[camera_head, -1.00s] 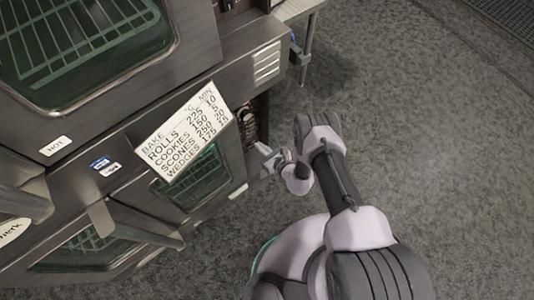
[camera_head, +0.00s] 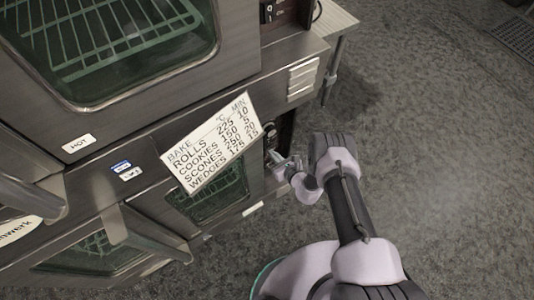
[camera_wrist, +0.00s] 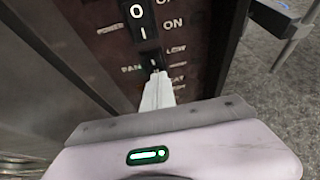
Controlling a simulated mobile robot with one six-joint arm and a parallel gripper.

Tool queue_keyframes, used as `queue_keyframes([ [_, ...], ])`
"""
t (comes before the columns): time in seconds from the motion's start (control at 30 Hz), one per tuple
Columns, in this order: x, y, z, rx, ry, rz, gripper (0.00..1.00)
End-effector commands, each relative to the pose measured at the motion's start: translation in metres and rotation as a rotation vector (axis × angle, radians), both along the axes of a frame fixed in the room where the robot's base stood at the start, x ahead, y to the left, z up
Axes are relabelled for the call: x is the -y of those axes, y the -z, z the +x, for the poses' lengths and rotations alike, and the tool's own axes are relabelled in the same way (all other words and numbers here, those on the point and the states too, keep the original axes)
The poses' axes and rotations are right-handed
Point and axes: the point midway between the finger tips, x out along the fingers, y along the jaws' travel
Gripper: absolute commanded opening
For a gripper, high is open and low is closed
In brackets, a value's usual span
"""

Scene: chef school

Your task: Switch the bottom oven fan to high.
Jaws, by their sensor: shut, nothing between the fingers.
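The bottom oven (camera_head: 190,200) stands under the upper oven in the head view. Its dark control panel (camera_head: 284,133) is at its right edge, partly hidden by my arm. In the wrist view the panel (camera_wrist: 195,48) fills the top middle. The small black fan switch (camera_wrist: 154,62) sits beside the FAN and LOW labels; its lower part is hidden behind my fingertips, so its setting cannot be told. My gripper (camera_wrist: 157,80) is shut and empty, its tips at the lower part of the switch; contact cannot be told. It also shows at the panel in the head view (camera_head: 276,160).
A larger power switch (camera_wrist: 140,18) is just above the fan switch. A paper bake chart (camera_head: 210,143) hangs on the oven front. Door handles (camera_head: 145,232) stick out at left. A small table (camera_head: 325,30) is behind at right. Open floor lies to the right.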

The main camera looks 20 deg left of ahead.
Motion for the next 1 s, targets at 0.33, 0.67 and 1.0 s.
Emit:
queue_keyframes([
  [0.33, -0.006, -0.009, 0.003, 0.011, -0.006, 0.005, 0.0],
  [0.67, -0.007, -0.023, 0.005, 0.016, -0.005, 0.007, 0.0],
  [1.0, 0.001, -0.023, 0.009, 0.016, -0.004, 0.008, 0.0],
])
